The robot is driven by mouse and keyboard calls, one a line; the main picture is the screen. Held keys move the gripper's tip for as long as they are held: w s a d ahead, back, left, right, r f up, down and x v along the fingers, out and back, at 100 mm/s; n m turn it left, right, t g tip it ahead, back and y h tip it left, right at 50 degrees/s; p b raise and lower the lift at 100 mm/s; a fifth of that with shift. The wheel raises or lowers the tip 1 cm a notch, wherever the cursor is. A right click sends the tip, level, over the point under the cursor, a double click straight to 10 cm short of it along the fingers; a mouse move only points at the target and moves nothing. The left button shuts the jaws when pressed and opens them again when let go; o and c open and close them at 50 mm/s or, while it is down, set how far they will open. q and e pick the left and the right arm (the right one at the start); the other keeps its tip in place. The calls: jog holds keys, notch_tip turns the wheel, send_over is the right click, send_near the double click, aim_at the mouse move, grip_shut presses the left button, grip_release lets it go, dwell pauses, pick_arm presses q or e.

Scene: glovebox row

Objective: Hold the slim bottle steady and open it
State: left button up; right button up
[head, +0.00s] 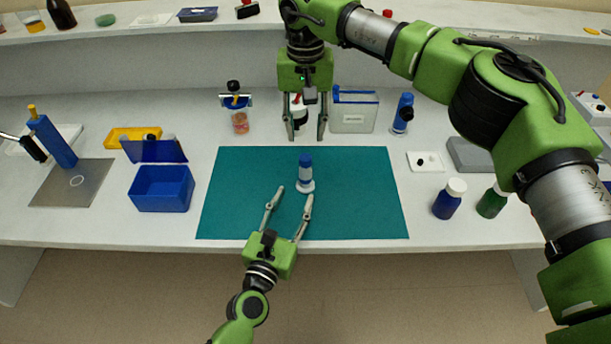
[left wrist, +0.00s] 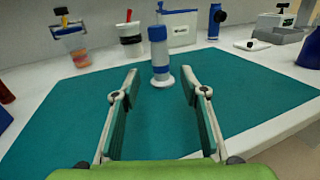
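The slim bottle (head: 305,172) stands upright on the teal mat (head: 245,195), with a blue cap, a white and blue body and a round white foot. It also shows in the left wrist view (left wrist: 159,55). My left gripper (head: 295,194) is open and low over the mat, on the near side of the bottle. In the left wrist view its fingers (left wrist: 159,78) point at the bottle, which stands just ahead of the gap. My right gripper (head: 305,132) points down beyond the bottle, its fingers apart and empty, in front of a white jar.
Behind the mat stand the white jar (left wrist: 131,40), a cup of orange contents (head: 240,121), a blue-topped box (head: 352,117) and a blue bottle (head: 403,112). A blue open bin (head: 162,189) is left. Blue (head: 449,198) and green (head: 491,201) bottles stand right. The mat is otherwise clear.

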aim_at(304, 177)
pick_arm(q)
jog(key=x, duration=0.9)
jog(key=shift+w+d, duration=0.1)
jog(key=shift+w, duration=0.25)
grip_shut()
